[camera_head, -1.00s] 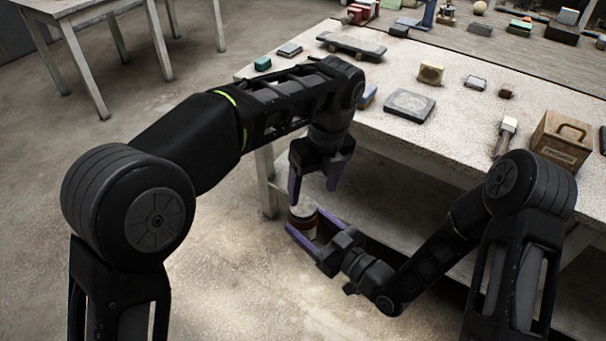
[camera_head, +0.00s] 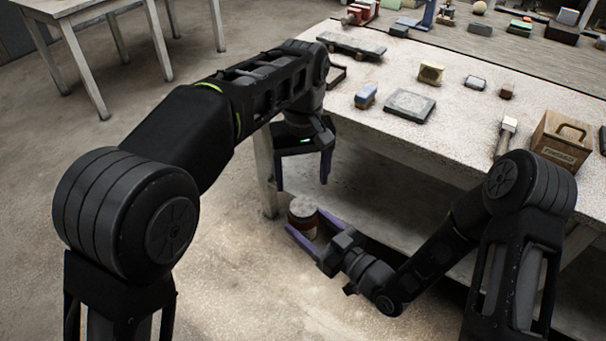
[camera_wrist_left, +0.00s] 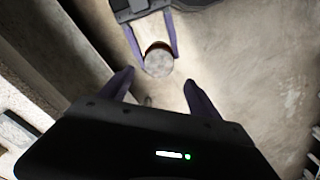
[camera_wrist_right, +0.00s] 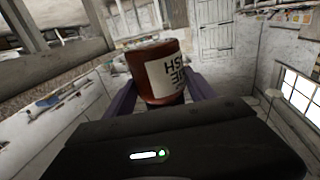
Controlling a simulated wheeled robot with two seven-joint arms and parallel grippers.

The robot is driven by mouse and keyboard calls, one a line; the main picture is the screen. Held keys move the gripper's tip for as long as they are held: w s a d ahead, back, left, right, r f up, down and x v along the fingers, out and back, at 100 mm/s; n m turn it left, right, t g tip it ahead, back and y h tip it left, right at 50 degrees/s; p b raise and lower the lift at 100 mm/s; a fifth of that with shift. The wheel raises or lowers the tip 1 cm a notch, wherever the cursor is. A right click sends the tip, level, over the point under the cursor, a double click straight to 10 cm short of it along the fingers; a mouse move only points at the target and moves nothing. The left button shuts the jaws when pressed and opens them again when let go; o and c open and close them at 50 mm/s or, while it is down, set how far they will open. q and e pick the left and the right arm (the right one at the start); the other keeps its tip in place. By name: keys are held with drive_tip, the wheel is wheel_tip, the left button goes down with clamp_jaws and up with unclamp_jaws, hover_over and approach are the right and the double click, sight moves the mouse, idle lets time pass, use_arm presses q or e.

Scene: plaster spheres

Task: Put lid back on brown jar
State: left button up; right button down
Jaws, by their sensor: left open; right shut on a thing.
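The brown jar (camera_head: 303,223) is upright between the purple fingers of my right gripper (camera_head: 304,226), held off the floor beside the table. Its label and brown glass show in the right wrist view (camera_wrist_right: 160,72). A pale grey round top, apparently the lid (camera_head: 302,206), covers the jar; it shows as a disc in the left wrist view (camera_wrist_left: 158,62). I cannot tell how firmly it is seated. My left gripper (camera_head: 303,185) is open and empty, pointing down above the jar, clear of it.
The speckled table (camera_head: 450,130) stands behind the jar and holds a dark slab (camera_head: 409,105), a blue block (camera_head: 366,96), a brush (camera_head: 506,135) and a wooden box (camera_head: 565,140). Its lower shelf (camera_head: 385,190) is close to my right gripper. Open floor lies to the left.

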sight(303, 206)
use_arm(q)
drive_tip(key=n, duration=0.4)
drive_tip(key=shift+d, duration=0.1)
drive_tip(key=shift+f, duration=0.15)
drive_tip(key=shift+f, duration=3.9)
